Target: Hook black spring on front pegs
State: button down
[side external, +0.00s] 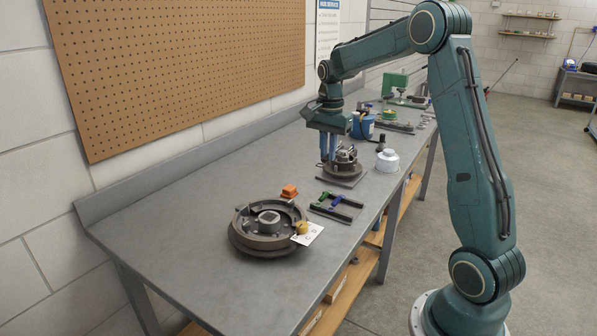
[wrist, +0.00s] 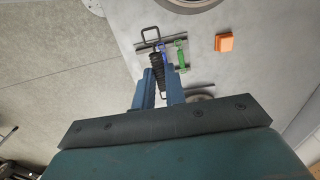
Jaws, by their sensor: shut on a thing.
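My gripper (wrist: 159,75) shows from behind in the wrist view, its two blue fingers closed on a black spring (wrist: 157,57). The spring's coils lie between the fingertips, and a wire loop extends from its far end toward the top of that picture. In the side view my gripper (side external: 328,160) points down at a dark round assembly (side external: 345,163) on a square plate. I cannot make out the spring there. A heavy round drum-like part (side external: 268,228) sits nearer the camera. I cannot clearly identify the front pegs in either view.
A rack with green and blue pieces (side external: 336,206) lies between the assembly and the drum part. An orange block (side external: 289,191) and a white card (side external: 308,233) are by the drum part. A white container (side external: 387,160) stands right of my gripper. The bench's near left is clear.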

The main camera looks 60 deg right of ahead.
jog(key=w+a+f, duration=0.2)
jog(key=a+f, duration=0.2)
jog(key=a, duration=0.3)
jog(key=w+a+f, duration=0.1)
jog(key=a+f, duration=0.3)
jog(key=a, duration=0.3)
jog(key=shift+w+a+f, duration=0.2)
jog(key=shift+w, duration=0.2)
jog(key=shift+f, duration=0.2)
jog(key=shift+f, duration=2.3)
jog(key=shift+f, duration=0.9)
dwell(0.9)
jog(key=c, duration=1.4)
grip_release()
jog(key=c, duration=0.3)
